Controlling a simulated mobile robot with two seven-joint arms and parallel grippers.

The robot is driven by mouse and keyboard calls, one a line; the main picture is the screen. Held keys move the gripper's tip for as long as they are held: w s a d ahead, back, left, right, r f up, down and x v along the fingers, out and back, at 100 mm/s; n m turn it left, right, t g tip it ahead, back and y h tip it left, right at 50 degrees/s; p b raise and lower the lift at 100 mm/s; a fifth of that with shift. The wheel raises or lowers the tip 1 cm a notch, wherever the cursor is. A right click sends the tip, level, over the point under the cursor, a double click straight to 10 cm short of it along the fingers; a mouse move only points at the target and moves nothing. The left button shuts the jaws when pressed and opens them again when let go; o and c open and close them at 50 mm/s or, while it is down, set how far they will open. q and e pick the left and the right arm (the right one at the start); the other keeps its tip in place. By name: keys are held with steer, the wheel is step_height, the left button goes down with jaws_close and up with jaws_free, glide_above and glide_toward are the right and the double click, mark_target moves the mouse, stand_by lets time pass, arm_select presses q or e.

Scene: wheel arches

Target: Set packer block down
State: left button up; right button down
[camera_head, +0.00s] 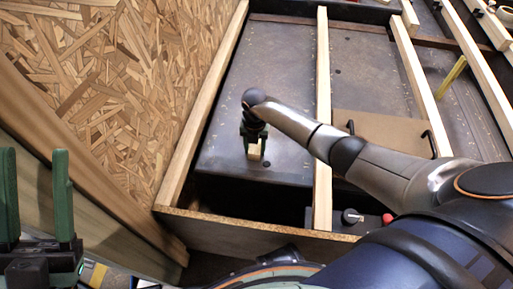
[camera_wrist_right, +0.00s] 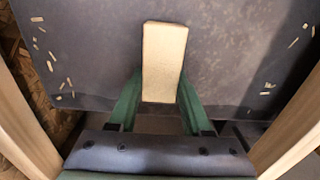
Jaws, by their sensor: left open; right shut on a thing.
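The packer block is a small pale wooden block (camera_head: 256,150), held at the end of my right gripper (camera_head: 256,140) in the head view. In the right wrist view the block (camera_wrist_right: 164,60) stands between the two green fingers of my right gripper (camera_wrist_right: 158,95), which are shut on its near end. Below it is the dark flat surface (camera_wrist_right: 230,50) of the wheel arch, also in the head view (camera_head: 222,150). I cannot tell whether the block touches that surface. My left gripper (camera_head: 38,200) is open and empty at the lower left of the head view.
Pale timber battens (camera_head: 322,80) run lengthwise and divide the space. An OSB board wall (camera_head: 90,80) rises at the left. A brown panel with black handles (camera_head: 385,130) lies right of the middle batten. Small wood chips (camera_wrist_right: 55,80) lie on the dark surface.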

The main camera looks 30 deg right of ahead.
steer(key=shift+f, duration=0.15)
steer(key=shift+c, duration=1.7)
jaws_free()
